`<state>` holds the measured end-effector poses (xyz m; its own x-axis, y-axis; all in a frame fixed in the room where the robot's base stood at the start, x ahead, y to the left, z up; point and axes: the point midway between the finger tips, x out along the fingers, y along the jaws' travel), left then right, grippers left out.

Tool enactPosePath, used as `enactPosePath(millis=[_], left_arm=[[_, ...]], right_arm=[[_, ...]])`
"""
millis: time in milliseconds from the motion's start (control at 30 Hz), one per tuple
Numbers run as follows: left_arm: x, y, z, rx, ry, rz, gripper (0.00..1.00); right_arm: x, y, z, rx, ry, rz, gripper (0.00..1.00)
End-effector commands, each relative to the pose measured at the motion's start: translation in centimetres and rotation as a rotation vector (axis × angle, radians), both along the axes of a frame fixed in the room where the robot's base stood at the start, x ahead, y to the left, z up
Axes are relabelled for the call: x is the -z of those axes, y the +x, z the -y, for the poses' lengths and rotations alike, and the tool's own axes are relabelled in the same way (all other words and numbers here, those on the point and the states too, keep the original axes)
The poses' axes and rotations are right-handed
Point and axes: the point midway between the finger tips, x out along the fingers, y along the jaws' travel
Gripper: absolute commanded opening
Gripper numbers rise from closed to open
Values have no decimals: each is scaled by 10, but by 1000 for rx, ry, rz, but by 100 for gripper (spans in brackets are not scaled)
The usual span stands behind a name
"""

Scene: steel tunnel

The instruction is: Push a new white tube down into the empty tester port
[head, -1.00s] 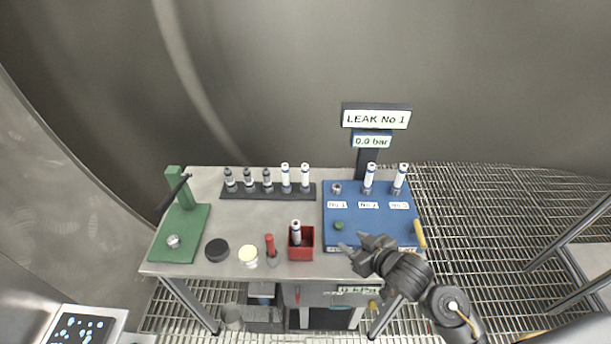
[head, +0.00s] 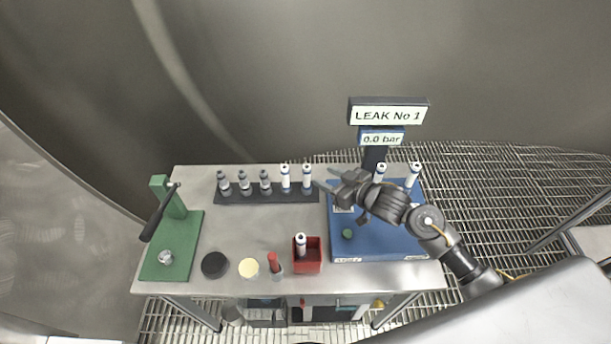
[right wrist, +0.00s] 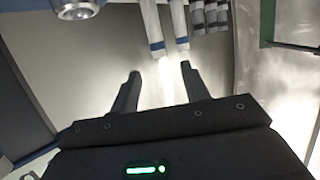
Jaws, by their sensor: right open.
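Two white tubes with blue bands, a left one (head: 285,178) and a right one (head: 307,179), stand upright in the black rack (head: 235,199). They also show in the right wrist view as a pair, (right wrist: 151,28) and (right wrist: 179,24), beyond my fingertips. My right gripper (head: 329,180) is open and empty, just right of the right tube and apart from it; its fingers also show in the wrist view (right wrist: 160,80). The blue tester (head: 385,235) has white tubes in two ports. Its port No 1 is hidden behind my gripper in the head view; a metal ring port (right wrist: 75,9) shows in the wrist view.
Grey-topped fittings (head: 243,184) fill the rack's left part. A red box (head: 307,262) holds one tube, beside a red-handled tool (head: 274,263). A green press (head: 172,245) stands at left. The sign post (head: 388,111) rises behind the tester. Bare table lies before the rack.

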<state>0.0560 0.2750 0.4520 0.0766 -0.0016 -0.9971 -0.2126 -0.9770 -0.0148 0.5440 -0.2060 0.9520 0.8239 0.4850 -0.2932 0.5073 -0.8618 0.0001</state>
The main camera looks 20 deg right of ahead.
Motion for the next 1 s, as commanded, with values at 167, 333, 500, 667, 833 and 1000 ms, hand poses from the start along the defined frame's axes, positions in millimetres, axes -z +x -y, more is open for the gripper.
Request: enactPosePath(millis=[167,333,500,667,833,1000], left_arm=[[-5,-3,0,0,0,-5,46],[-6,13,0,1,-1,17,46],[-13,24,1,1,-3,35,46],[-24,18,1,1,-3,26,46],[-26,11,1,1,-1,16,46],[-25,11,1,1,-1,16,46]], right_arm=[[6,22,-13,2,3,0,46],[9,29,-18,-1,-1,0,46],[9,36,-23,-4,2,0,46],[13,56,-34,-3,1,0,46],[21,70,-42,-3,-1,1,46],[24,73,-43,-3,-2,1,46]])
